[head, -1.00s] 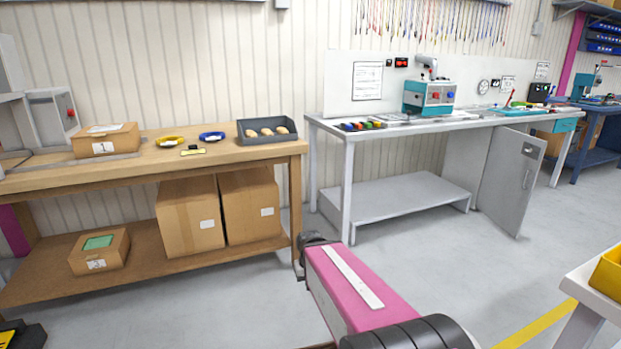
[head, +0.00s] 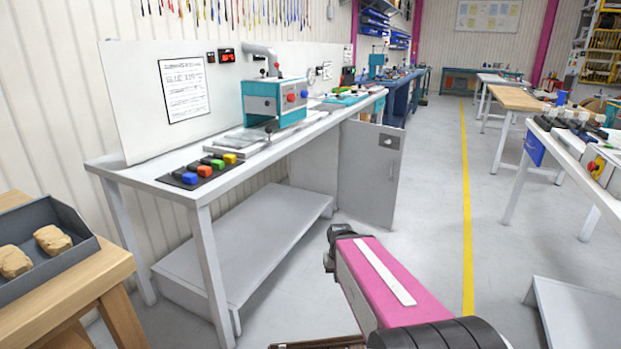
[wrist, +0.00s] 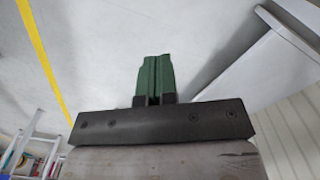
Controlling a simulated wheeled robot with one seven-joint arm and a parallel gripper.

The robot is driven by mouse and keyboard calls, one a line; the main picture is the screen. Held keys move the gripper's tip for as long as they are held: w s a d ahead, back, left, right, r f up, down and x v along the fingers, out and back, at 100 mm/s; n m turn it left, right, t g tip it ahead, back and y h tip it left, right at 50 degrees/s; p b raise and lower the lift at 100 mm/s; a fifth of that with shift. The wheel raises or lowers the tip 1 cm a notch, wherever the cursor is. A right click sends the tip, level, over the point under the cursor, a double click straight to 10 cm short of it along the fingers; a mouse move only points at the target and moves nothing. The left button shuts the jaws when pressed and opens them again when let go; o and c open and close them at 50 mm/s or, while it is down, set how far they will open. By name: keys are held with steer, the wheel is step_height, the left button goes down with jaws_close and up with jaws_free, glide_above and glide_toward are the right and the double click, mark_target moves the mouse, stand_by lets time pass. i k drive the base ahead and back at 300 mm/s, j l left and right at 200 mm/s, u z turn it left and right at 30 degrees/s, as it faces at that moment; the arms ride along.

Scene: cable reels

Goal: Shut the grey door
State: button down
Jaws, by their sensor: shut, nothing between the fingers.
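The grey door (head: 369,174) stands open under the right part of the grey workbench (head: 222,184) in the head view. It sticks out toward the aisle, with a dark latch plate near its top right corner. My gripper shows in the wrist view (wrist: 153,80) with its two green fingers together and nothing between them. In the head view my pink arm reaches forward over the floor, in front of and apart from the door. The gripper's fingertips are hidden in the head view.
A grey low shelf (head: 245,245) sits under the bench. A wooden table (head: 75,280) with a dark tray is at the left. White tables (head: 570,150) stand at the right. The floor around the yellow line (head: 467,220) is clear.

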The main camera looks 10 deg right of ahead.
mark_target(370, 169)
steer(key=i+z, duration=0.3)
steer(key=i, duration=0.3)
steer(key=i+j+z, duration=0.3)
steer(key=i, duration=0.3)
steer(key=i+l, duration=0.3)
steer(key=l, duration=0.15)
steer(key=i+l, duration=0.35)
steer(key=i+l+u, duration=0.1)
steer(key=i+l, duration=0.2)
steer(key=l, duration=0.2)
